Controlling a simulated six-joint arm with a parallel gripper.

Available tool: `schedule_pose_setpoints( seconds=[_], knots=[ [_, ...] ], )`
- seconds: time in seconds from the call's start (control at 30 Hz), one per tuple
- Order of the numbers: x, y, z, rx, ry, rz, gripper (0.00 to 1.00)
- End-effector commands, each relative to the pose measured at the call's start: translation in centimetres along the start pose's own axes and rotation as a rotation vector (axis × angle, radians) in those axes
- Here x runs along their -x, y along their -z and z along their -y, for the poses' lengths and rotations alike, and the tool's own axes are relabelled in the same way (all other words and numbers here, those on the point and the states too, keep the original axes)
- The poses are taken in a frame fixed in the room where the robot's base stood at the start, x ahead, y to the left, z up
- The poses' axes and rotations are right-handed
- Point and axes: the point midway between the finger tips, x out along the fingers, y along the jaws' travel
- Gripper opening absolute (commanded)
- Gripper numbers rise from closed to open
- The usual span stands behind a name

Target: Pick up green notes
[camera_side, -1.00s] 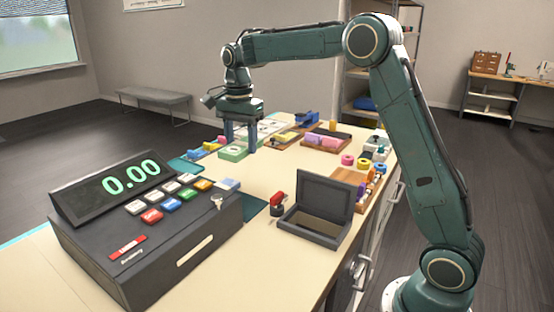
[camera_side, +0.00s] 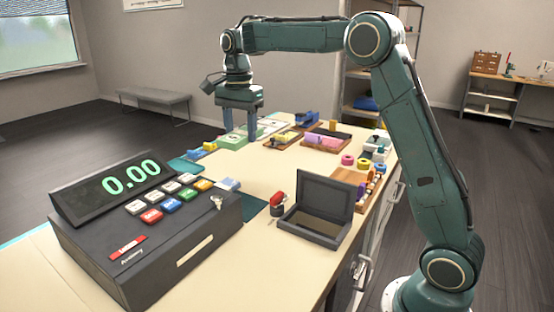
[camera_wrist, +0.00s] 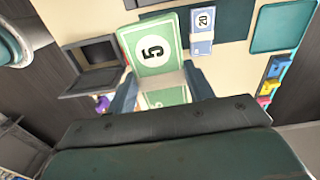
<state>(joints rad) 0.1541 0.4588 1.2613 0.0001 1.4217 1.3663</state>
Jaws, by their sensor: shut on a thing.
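The green notes (camera_side: 232,139) form a flat bundle marked "5". My gripper (camera_side: 240,130) points down with its two fingers shut on opposite sides of the bundle, which seems to be a little above the counter. In the wrist view, the green notes (camera_wrist: 152,46) show a pale band between the fingers, and my gripper (camera_wrist: 161,92) frames their near part. The underside of the bundle is hidden.
A cash register (camera_side: 150,225) and an open dark box (camera_side: 318,205) stand in front on the counter (camera_side: 265,170). Blue notes marked "20" (camera_wrist: 202,30) lie nearby. Wooden trays (camera_side: 285,140) with small items sit at the back right. The counter's middle is clear.

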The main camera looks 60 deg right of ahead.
Motion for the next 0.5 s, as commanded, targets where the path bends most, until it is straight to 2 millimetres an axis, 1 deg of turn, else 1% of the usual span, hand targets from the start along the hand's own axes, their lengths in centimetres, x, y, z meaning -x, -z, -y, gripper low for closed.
schedule_pose_setpoints(
  seconds=[0.5],
  knots=[
    [1.9, 0.0, 0.1, 0.0, 0.002, 0.0, 0.29]
  ],
)
